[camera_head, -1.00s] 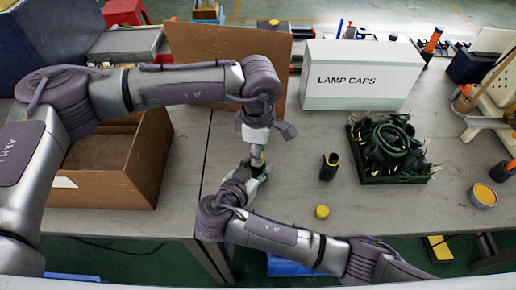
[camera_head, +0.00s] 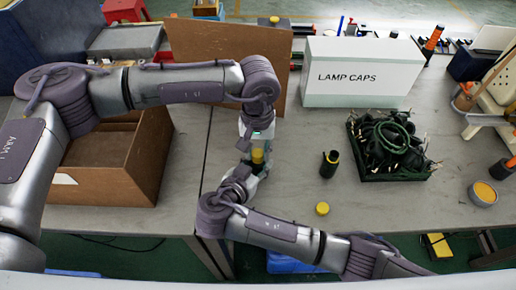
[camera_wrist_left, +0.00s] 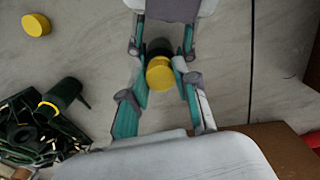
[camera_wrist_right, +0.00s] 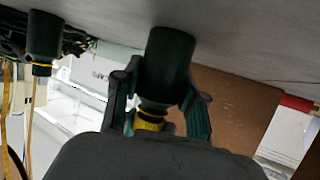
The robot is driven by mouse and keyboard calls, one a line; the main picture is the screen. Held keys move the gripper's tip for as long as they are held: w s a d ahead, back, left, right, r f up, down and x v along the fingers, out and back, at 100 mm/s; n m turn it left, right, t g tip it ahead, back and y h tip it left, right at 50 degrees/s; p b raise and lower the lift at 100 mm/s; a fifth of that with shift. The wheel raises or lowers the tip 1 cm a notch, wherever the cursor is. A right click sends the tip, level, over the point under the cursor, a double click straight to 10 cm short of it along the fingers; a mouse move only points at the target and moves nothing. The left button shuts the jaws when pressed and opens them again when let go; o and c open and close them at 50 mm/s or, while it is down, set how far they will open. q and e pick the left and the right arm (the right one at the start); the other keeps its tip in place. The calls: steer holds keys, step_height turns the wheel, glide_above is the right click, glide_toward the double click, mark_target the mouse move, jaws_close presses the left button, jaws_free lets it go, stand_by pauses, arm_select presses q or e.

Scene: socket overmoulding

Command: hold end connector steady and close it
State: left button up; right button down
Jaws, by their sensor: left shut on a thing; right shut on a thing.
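The end connector, a dark green cylinder with a yellow end, is between my two grippers in the head view (camera_head: 257,156). My right gripper (camera_head: 254,170) is shut on its dark body (camera_wrist_right: 168,65), with a finger on each side in the right wrist view. My left gripper (camera_wrist_left: 160,80) is shut on the yellow cap (camera_wrist_left: 160,74), over the connector's end. In the head view the left gripper comes down from above and the right one from the front. The join between cap and body is partly hidden by fingers.
Another dark connector with a yellow ring (camera_head: 329,164) and a loose yellow cap (camera_head: 322,209) stand to the right. Beyond are a green tray of cables (camera_head: 392,177) and the white LAMP CAPS box (camera_head: 363,73). An open brown box (camera_head: 150,168) is at left.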

arm_select(q)
steer(key=m, duration=0.7)
steer(key=shift+a+m, duration=0.1)
steer(key=shift+m, duration=0.2)
steer(key=m, duration=0.5)
steer(key=shift+w, duration=0.1)
steer(key=o, duration=0.7)
steer(key=shift+r, duration=2.25)
steer(key=shift+c, duration=0.5)
